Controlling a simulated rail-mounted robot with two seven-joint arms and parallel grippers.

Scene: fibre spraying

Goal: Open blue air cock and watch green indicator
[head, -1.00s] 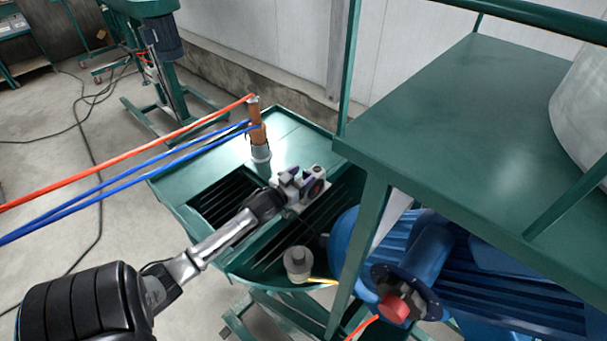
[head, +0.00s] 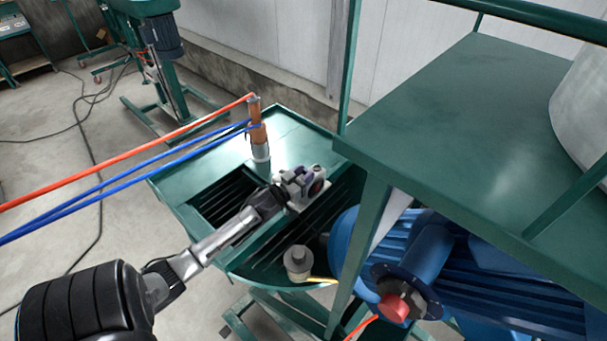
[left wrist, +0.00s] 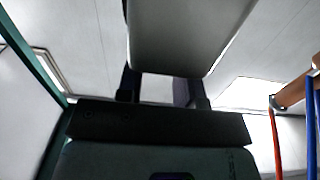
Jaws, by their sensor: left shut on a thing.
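My left gripper (head: 305,179) is over the green table, at a small pale grey fitting (head: 303,205) with a dark round part. It is shut on a small part there, which looks like the air cock; the jaws hide most of it and I see no clear blue on it. In the left wrist view the dark fingers (left wrist: 163,90) reach up past a dark bar to a pale grey block (left wrist: 185,35). A small blue patch shows at that view's bottom edge. I cannot make out a green indicator. My right gripper is not in view.
The green table (head: 205,155) has slotted openings and carries a brown post (head: 257,130) with orange and blue hoses. A grey cylinder (head: 298,262) stands at its front. A green platform (head: 470,130) and blue motor (head: 440,265) crowd the right. Floor at left is mostly clear.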

